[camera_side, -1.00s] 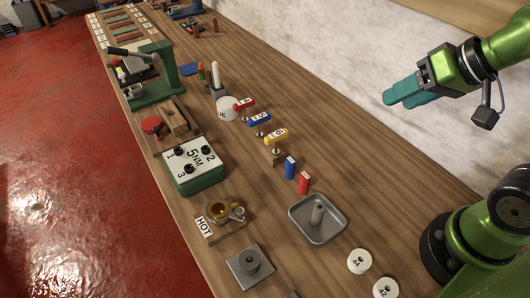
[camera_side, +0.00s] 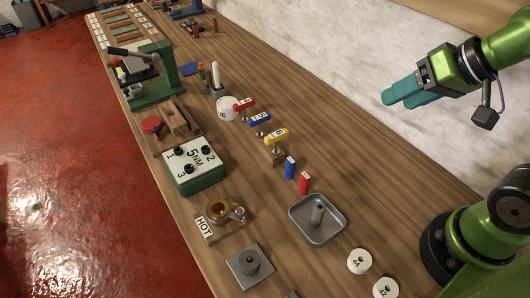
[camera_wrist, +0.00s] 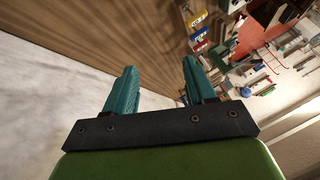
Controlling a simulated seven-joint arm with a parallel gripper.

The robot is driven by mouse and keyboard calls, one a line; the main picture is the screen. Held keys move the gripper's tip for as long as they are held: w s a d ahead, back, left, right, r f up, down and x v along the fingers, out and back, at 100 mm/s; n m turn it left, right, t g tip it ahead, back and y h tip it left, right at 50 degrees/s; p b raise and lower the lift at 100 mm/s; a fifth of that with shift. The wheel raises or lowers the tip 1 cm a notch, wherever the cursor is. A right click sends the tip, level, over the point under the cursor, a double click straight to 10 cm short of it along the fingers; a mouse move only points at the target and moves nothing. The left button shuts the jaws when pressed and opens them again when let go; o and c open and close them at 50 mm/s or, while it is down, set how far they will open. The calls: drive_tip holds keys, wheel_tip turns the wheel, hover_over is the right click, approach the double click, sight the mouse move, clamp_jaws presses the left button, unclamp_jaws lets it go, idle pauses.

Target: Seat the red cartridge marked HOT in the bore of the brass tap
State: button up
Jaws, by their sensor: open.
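A small upright red block (camera_side: 304,183), which looks like the red cartridge, stands on the bench beside a similar blue block (camera_side: 290,167). Any marking on the red block is too small to read. The brass tap (camera_side: 214,217) sits in front of the green box, with its round bore facing up. My gripper (camera_side: 394,101), with teal fingers, is raised well above the bench at the upper right, far from block and tap. In the wrist view my gripper (camera_wrist: 159,66) is open and empty.
A grey metal tray (camera_side: 318,236) with a post in it stands right of the tap. A green numbered box (camera_side: 195,178) and several coloured labelled handles (camera_side: 260,118) stand behind. Bare wood lies along the wall side.

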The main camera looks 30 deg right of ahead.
drive_tip(key=w+a+f+n+g+h, duration=0.1)
drive_tip(key=w+a+f+n+g, duration=0.15)
drive_tip(key=w+a+g, duration=0.35)
drive_tip(key=w+a+f+n+g+h, duration=0.1)
drive_tip(key=w+a+f+n, duration=0.15)
drive_tip(key=a, duration=0.45)
hover_over(305, 175)
drive_tip(key=shift+n, duration=0.4)
drive_tip(key=f, duration=0.9)
drive_tip(key=shift+d+f, duration=0.2)
drive_tip(key=shift+f, duration=0.2)
drive_tip(key=shift+a+f, duration=0.15)
drive_tip(key=shift+f, duration=2.95)
clamp_jaws()
